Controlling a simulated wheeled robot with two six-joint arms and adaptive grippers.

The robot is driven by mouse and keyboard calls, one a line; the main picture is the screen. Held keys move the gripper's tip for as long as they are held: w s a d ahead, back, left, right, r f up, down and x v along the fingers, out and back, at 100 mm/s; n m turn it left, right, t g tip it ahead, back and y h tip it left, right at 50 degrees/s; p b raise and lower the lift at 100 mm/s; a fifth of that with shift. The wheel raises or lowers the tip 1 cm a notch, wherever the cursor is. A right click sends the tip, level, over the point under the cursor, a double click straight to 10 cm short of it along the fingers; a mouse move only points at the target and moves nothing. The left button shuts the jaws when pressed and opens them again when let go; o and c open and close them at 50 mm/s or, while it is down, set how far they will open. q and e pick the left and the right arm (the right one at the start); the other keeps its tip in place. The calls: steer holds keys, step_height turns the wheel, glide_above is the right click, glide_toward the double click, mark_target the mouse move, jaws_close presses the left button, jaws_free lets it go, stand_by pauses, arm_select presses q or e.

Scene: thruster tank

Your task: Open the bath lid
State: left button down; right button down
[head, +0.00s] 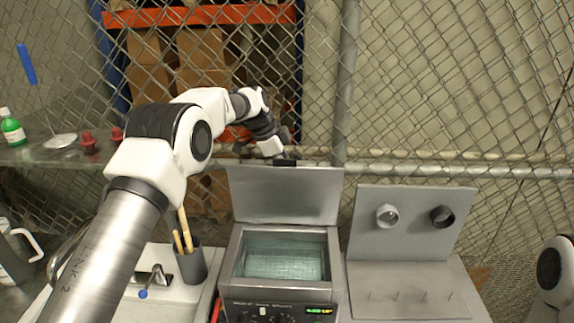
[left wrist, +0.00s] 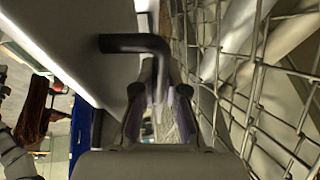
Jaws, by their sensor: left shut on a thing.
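The bath (head: 283,262) is a grey metal tank with liquid inside and dials on its front. Its lid (head: 283,193) stands raised, close to upright, at the tank's back edge, so the opening is uncovered. My left gripper (head: 281,155) is at the lid's top edge. In the left wrist view the left gripper (left wrist: 158,110) is shut on the dark bent handle (left wrist: 135,43), which is fixed to the pale lid face (left wrist: 75,40). The fingers partly hide the handle. My right gripper is not in view; only part of my right arm shows at the right edge.
A wire fence (head: 430,90) stands close behind the lid. A grey panel (head: 410,222) with two round fittings is right of the bath. A dark cup (head: 191,266) holding wooden-handled tools stands left of it. A shelf with a green bottle (head: 12,130) is at the far left.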

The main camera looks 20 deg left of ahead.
arm_select(q)
steer(key=c, duration=1.5)
jaws_free()
steer(key=shift+w+a+f, duration=0.1)
steer(key=shift+w+a, duration=0.05)
steer(key=shift+w, duration=0.05)
